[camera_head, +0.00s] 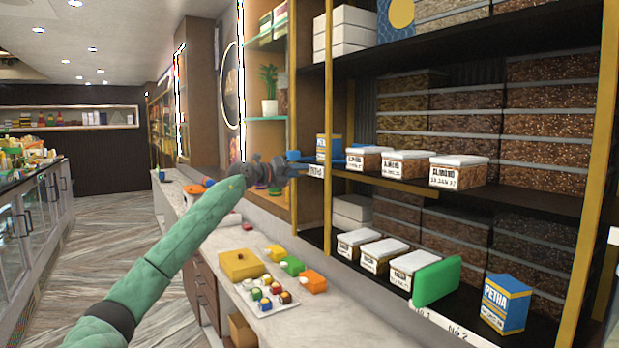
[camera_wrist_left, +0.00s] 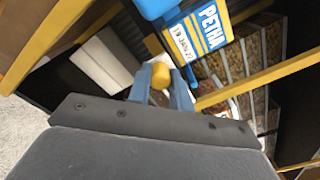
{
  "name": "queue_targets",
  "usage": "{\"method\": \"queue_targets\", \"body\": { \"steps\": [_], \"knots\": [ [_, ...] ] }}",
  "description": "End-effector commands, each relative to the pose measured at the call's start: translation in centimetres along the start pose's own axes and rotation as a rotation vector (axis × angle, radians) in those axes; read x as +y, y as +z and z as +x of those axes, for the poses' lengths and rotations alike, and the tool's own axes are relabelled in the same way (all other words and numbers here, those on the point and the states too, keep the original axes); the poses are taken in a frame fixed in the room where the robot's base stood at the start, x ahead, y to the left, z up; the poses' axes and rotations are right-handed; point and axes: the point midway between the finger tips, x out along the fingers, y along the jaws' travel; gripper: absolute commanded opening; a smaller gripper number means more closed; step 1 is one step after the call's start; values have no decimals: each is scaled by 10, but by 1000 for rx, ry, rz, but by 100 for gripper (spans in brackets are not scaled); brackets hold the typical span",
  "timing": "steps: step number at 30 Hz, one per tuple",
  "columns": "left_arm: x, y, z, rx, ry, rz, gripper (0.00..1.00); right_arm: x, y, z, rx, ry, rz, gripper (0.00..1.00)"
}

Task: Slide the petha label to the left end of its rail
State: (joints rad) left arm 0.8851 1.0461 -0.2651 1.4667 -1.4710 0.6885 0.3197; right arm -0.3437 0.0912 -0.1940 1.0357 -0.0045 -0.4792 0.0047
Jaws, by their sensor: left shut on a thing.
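The petha label (camera_head: 316,171) is a small white tag with dark letters at the left part of the upper shelf's front rail (camera_head: 405,187), close to a gold post. My left gripper (camera_head: 320,160) is at the label, shut on it, with its blue fingers across the front of the shelf. In the left wrist view the blue fingertips (camera_wrist_left: 160,85) stand around a small yellow piece; the label itself is hard to make out there.
White-lidded sweet boxes (camera_head: 404,163) stand right of the gripper on the upper shelf. Below are more boxes (camera_head: 381,252), a green block (camera_head: 437,282) and another petha box (camera_head: 506,304). A gold post (camera_head: 328,205) rises beside the gripper. A counter with colourful boxes (camera_head: 241,265) lies below.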

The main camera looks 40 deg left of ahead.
Motion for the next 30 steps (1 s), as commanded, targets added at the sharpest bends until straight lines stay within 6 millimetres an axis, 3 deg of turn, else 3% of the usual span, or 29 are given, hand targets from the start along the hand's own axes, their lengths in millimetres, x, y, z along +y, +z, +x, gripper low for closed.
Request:
{"method": "queue_targets", "body": {
  "steps": [5,14,15,18,30],
  "knots": [
    [14,13,0,0,0,-1,0,1,-1,0,1,1,0,0],
    [14,16,-1,-2,-1,0,0,4,-1,0,0,4,0,0],
    [14,16,-1,-3,-1,0,23,4,-1,0,0,4,0,0],
    [14,16,-1,-2,-1,0,42,4,-1,0,0,4,0,0],
    [16,14,-4,0,-1,0,43,0,-1,2,-3,0,1,0]
  ]
}}
